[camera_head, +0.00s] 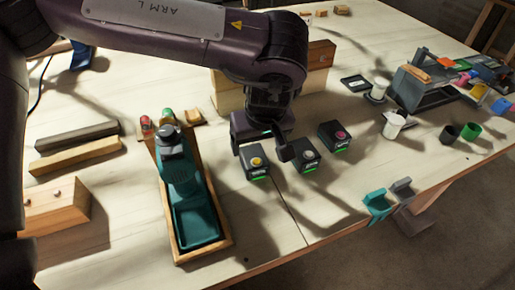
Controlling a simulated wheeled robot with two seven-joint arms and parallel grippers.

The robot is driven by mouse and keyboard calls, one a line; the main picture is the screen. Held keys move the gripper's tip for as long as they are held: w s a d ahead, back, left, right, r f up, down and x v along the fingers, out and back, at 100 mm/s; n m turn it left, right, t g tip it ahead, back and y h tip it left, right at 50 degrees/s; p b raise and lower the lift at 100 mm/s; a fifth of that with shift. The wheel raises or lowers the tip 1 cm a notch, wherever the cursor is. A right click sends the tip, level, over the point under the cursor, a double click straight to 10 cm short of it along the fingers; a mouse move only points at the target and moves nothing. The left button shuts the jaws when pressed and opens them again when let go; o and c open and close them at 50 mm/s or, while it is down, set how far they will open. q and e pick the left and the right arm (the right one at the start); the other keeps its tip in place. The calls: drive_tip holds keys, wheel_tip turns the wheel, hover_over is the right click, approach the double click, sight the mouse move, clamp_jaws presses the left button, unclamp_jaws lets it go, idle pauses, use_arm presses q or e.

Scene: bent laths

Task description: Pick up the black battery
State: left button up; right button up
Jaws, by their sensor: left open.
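Three small dark blocks with round tops and green strips, looking like batteries, sit on the wooden table: one with a yellow top (256,163), one with a pale top (306,156) and one with a pink top (335,135). All have dark bodies, so I cannot tell which is the black battery. My left gripper (262,147) points down with its fingers apart. It is over or just behind the yellow-topped block, and its right finger is close to the pale-topped one. I cannot tell whether it touches either. The gripper body hides the table behind it. My right gripper is out of view.
Wooden blocks (319,65) stand behind the gripper. Cups (394,124) and a grey tool caddy (420,92) are at right. Teal and grey clamps (379,202) grip the front edge.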

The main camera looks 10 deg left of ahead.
sight(254, 156)
use_arm(q)
drive_tip(key=shift+a+f, duration=0.15)
drive_tip(key=shift+f, duration=0.75)
drive_tip(key=p+x, duration=0.1)
drive_tip(key=x, duration=0.3)
drive_tip(key=shift+w+a+f, duration=0.1)
drive_tip(key=shift+w+f, duration=0.05)
drive_tip(key=shift+f, duration=0.35)
drive_tip(key=c, duration=1.3)
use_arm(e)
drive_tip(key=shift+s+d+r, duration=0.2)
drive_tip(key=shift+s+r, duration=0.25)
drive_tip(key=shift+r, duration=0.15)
use_arm(q)
drive_tip(key=shift+r, duration=0.1)
